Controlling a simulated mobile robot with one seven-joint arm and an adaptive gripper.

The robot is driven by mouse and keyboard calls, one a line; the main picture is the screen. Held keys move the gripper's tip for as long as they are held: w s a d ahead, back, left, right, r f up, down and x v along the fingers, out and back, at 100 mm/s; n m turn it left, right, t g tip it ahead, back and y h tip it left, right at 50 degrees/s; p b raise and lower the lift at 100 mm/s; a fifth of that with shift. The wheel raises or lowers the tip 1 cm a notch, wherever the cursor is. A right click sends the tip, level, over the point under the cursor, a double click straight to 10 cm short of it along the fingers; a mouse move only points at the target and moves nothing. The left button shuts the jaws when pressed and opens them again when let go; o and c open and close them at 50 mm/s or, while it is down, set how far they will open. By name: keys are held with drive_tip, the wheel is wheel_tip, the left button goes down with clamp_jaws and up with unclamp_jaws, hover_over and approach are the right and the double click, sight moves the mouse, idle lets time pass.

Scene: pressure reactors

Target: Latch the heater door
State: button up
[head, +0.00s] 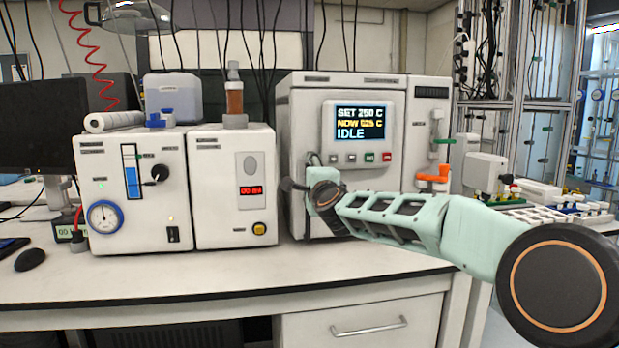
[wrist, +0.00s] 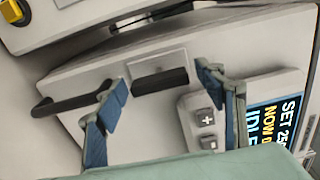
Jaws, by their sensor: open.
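The heater (head: 300,112) is the white cabinet with a screen reading SET 250 C and IDLE. My arm crosses its lower front and hides much of the door area. My gripper (head: 313,172) is at the cabinet's left front edge. In the wrist view my gripper (wrist: 161,84) is open, with blue-padded fingers on either side of a short black latch-like bar (wrist: 160,82) on a pale plate. The fingers look apart from this bar; their depth to it is unclear. A longer black handle (wrist: 72,103) lies left of the left finger. I cannot tell whether the door is fully closed.
Plus and minus buttons (wrist: 205,128) sit near the right finger. The bench front (head: 180,275) is clear. An orange-handled fitting (head: 433,178) is on the heater's right.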

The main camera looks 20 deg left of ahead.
drive_tip(key=shift+s, duration=0.1)
drive_tip(key=v, duration=1.2)
drive_tip(key=shift+r, duration=0.1)
